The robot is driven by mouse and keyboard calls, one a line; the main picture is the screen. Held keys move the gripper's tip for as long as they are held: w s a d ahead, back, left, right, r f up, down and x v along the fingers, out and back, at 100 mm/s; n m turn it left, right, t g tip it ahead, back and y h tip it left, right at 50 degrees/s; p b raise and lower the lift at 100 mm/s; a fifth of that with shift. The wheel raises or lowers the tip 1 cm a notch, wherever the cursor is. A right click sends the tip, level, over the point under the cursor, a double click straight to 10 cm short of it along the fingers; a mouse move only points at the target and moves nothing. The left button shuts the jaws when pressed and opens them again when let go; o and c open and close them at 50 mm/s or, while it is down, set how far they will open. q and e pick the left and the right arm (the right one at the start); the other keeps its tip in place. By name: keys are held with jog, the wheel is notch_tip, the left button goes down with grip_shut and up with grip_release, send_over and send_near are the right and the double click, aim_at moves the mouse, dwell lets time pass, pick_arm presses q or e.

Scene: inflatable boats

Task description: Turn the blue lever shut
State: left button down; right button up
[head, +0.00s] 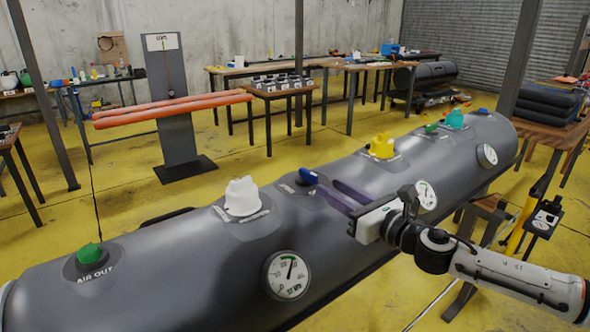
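The blue lever (309,175) is a small handle on a dark round base, on top of a long grey inflatable tube (190,258). My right gripper (327,184) reaches in from the right, low over the tube. Its two dark purple fingers point left toward the lever, with a gap between them. The fingertips are just right of the lever, and nothing shows between them. I cannot tell whether a fingertip touches the lever. My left gripper is not in view.
Along the tube are a green knob (89,254), a white valve (242,197), a yellow valve (382,146), a teal valve (455,119) and round gauges, one a front gauge (288,276). A stand with orange tubes (170,108) and tables are behind. Yellow floor lies between.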

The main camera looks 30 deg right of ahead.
aim_at(307, 170)
jog(key=shift+w+r, duration=0.2)
jog(key=shift+w, duration=0.4)
jog(key=shift+w+r, duration=0.2)
jog(key=shift+r, duration=0.05)
jog(key=shift+w+a+f+p, duration=0.15)
jog(key=shift+w+p, duration=0.25)
jog(key=shift+w, duration=1.05)
jog(key=shift+w+a+p, duration=0.15)
jog(key=shift+w+p, duration=0.2)
jog(key=shift+w, duration=1.15)
jog(key=shift+w+a+f+p, duration=0.15)
jog(key=shift+w+p, duration=0.25)
jog(key=shift+w, duration=1.05)
jog(key=shift+r, duration=0.1)
jog(key=shift+c, duration=0.2)
grip_shut()
